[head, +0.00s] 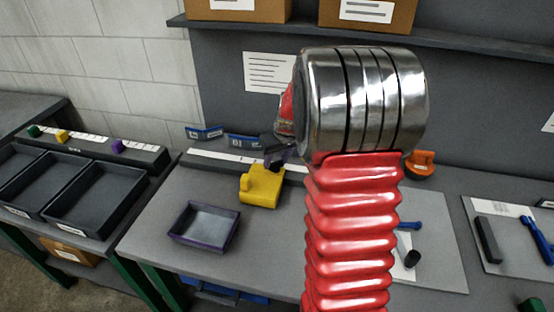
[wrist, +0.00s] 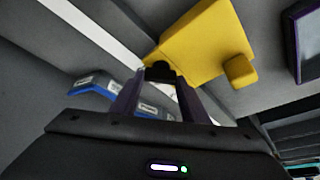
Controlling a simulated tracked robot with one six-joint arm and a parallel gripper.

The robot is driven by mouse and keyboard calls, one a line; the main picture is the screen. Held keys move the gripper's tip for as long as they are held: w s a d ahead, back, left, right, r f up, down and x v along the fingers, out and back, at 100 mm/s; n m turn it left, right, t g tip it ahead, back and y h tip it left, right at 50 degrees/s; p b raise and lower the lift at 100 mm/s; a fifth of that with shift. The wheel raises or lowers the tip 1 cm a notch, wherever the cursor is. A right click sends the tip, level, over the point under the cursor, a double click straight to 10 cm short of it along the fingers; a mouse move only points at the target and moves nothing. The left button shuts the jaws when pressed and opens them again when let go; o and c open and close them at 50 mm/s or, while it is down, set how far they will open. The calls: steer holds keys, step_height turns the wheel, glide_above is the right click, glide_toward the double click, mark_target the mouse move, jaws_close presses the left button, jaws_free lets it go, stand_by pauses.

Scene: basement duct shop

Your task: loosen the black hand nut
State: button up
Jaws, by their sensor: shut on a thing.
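The black hand nut (wrist: 160,71) sits between my gripper's fingertips in the wrist view, against the end of a yellow block (wrist: 203,42). My gripper (wrist: 159,80) is shut on the nut, one dark purple finger on each side. In the head view the yellow block (head: 261,188) stands on the grey bench, and the black nut (head: 273,167) shows small at its upper edge, under my gripper (head: 276,156). My arm hides part of the area to the right. I cannot tell how far the nut is turned.
A purple-rimmed tray (head: 204,227) stands in front of the yellow block. Blue labelled pieces (head: 205,132) lie behind, by a white strip. An orange part (head: 420,162) and a blue-handled tool (head: 536,240) are to the right. Dark bins (head: 97,195) stand on the left bench.

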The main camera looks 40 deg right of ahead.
steer(key=n+y, duration=0.1)
steer(key=n, duration=0.1)
steer(key=n+y, duration=0.1)
steer(key=n, duration=0.2)
steer(key=shift+d, duration=0.15)
steer(key=n+y, duration=0.1)
steer(key=n, duration=0.1)
steer(key=n+g, duration=0.1)
steer(key=n, duration=0.2)
steer(key=shift+d+y, duration=0.15)
steer(key=shift+y, duration=0.25)
steer(key=shift+n, duration=0.3)
steer(key=o, duration=1.1)
steer(key=shift+c, duration=0.2)
steer(key=v, duration=1.3)
steer(key=shift+r, duration=0.35)
steer(key=shift+d, duration=0.15)
